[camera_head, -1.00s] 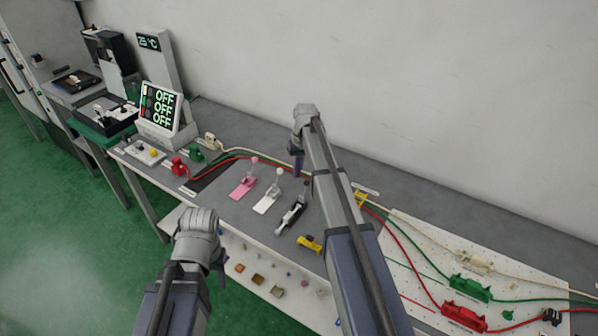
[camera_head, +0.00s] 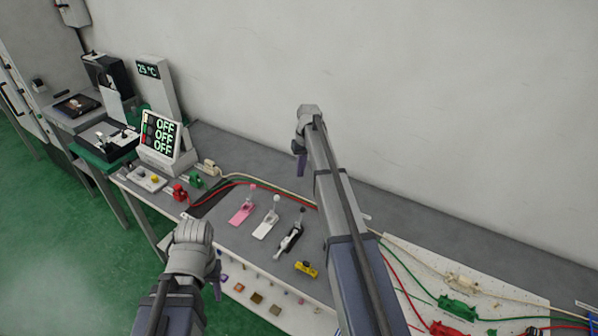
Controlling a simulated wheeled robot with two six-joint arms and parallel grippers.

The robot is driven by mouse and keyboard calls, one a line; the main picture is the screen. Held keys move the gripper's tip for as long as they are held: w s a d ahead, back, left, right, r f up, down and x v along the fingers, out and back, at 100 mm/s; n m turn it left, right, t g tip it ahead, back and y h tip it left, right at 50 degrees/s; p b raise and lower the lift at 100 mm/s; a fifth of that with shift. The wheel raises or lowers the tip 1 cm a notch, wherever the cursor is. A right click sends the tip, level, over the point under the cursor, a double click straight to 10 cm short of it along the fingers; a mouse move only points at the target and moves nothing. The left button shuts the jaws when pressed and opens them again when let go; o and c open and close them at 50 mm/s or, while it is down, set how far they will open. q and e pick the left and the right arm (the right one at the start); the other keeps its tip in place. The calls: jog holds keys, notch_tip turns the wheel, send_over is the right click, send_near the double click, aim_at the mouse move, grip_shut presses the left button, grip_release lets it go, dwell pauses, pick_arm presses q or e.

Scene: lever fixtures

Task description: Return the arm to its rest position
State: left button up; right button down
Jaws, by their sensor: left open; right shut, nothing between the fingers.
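My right arm reaches up from the bottom centre, and its gripper (camera_head: 300,165) hangs over the back of the bench near the wall. Its small dark fingers are shut and hold nothing. My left arm comes in at the lower left, with its gripper (camera_head: 217,284) low at the bench's front edge, mostly hidden behind the wrist. It is open and touches nothing that I can see. Three lever fixtures stand on the bench between the arms: a pink one (camera_head: 242,210), a white one (camera_head: 266,223) and a black one (camera_head: 290,238). Both grippers are apart from them.
The grey bench (camera_head: 240,148) runs along the wall. A display reading OFF (camera_head: 162,138) stands at its left end. A yellow fixture (camera_head: 306,269) sits near the front edge. Red, green and white cables cross to a white pegboard (camera_head: 420,270) at the right. Small objects lie on a lower shelf.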

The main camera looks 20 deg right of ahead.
jog(key=s+a+f+n+h+b, duration=0.1)
jog(key=s+a+f+n+b, duration=0.15)
jog(key=s+a, duration=1.35)
jog(key=s+a+f+n+b, duration=0.1)
jog(key=s+a, duration=0.4)
jog(key=s, duration=0.4)
jog(key=s+a+f+n+h+b, duration=0.1)
jog(key=s+a+f+b, duration=0.1)
jog(key=s+a, duration=0.3)
jog(key=s, duration=0.4)
jog(key=shift+s+a+h, duration=0.15)
jog(key=shift+s+h, duration=0.15)
jog(key=shift+s, duration=0.1)
